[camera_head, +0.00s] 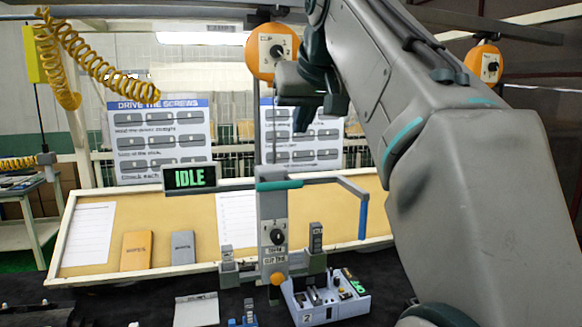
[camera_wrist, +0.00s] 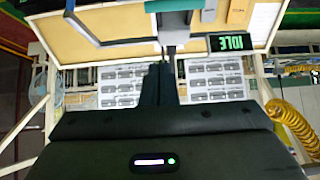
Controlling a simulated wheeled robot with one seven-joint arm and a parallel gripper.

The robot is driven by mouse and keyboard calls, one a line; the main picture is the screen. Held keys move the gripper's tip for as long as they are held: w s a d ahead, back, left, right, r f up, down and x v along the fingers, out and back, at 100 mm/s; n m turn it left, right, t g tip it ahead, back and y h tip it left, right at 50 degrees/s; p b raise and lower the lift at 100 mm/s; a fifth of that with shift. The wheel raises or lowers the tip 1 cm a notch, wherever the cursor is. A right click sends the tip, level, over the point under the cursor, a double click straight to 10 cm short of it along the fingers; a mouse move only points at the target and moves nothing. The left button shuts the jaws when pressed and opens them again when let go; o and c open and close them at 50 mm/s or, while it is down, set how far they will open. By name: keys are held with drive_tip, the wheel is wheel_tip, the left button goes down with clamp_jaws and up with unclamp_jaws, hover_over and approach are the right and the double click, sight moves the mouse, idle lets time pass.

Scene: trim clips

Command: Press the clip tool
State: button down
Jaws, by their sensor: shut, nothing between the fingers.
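The clip tool (camera_head: 272,240) is a grey upright post with a dial on its front. A lever with a teal sleeve (camera_head: 279,185) runs from its top to a blue grip (camera_head: 362,216) hanging at the right. My gripper (camera_head: 302,122) points down above the lever and is apart from it. In the wrist view my dark fingers (camera_wrist: 158,82) are together with nothing between them, and the lever (camera_wrist: 84,25) shows at the upper left, upside down. A black sign (camera_head: 189,179) left of the tool reads IDLE in green.
A sloped tan board (camera_head: 105,225) with papers and booklets stands behind. An orange balancer (camera_head: 272,52) hangs near my gripper. A yellow coiled cable (camera_head: 100,68) hangs at the left.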

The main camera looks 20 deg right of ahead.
hover_over(289, 178)
drive_tip(key=s, duration=0.3)
wheel_tip(289, 178, down, 5)
drive_tip(key=shift+w+f+p, duration=0.15)
drive_tip(key=shift+f+p, duration=0.05)
drive_tip(key=shift+p, duration=0.2)
wheel_tip(289, 178, down, 2)
drive_tip(key=shift+w+d+f, duration=0.1)
drive_tip(key=shift+f, duration=0.9)
drive_tip(key=shift+f, duration=0.1)
wheel_tip(289, 178, down, 22)
drive_tip(key=b, duration=1.8)
